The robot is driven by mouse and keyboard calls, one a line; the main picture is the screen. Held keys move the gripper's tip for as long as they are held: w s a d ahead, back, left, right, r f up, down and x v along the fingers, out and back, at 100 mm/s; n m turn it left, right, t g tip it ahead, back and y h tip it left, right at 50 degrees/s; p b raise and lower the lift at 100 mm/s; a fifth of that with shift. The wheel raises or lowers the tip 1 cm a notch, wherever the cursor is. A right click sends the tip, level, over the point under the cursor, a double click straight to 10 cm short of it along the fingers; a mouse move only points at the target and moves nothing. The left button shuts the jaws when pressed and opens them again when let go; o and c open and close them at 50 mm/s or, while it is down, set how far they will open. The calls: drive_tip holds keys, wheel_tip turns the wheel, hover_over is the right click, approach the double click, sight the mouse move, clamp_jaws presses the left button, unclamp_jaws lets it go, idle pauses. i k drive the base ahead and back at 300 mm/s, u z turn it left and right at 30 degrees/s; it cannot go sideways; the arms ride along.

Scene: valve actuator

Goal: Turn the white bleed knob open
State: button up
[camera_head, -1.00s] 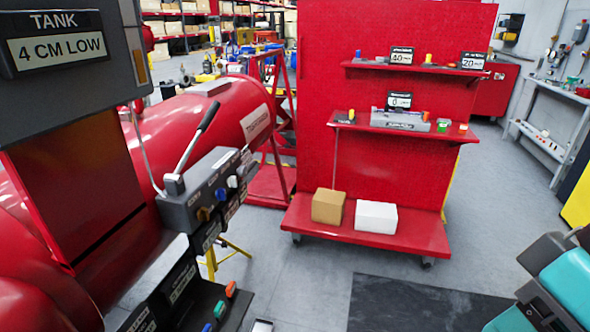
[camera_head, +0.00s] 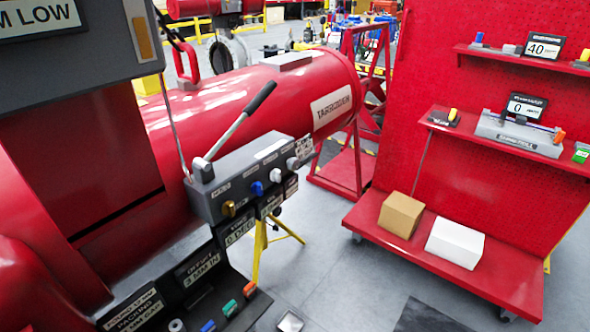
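A lever with a black grip (camera_head: 262,95) rises from the block's left end. Small labels by the knobs are too blurred to read surely. My gripper is not in view.
A large red cylinder (camera_head: 230,105) lies behind the block. A red panel cart (camera_head: 440,268) stands at right, bearing a brown box (camera_head: 400,214) and a white box (camera_head: 455,243). Grey floor (camera_head: 340,270) is free between.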

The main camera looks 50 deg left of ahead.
sight(275, 175)
drive_tip(key=u, duration=0.45)
drive_tip(key=i, duration=0.95)
drive_tip(key=u, duration=0.65)
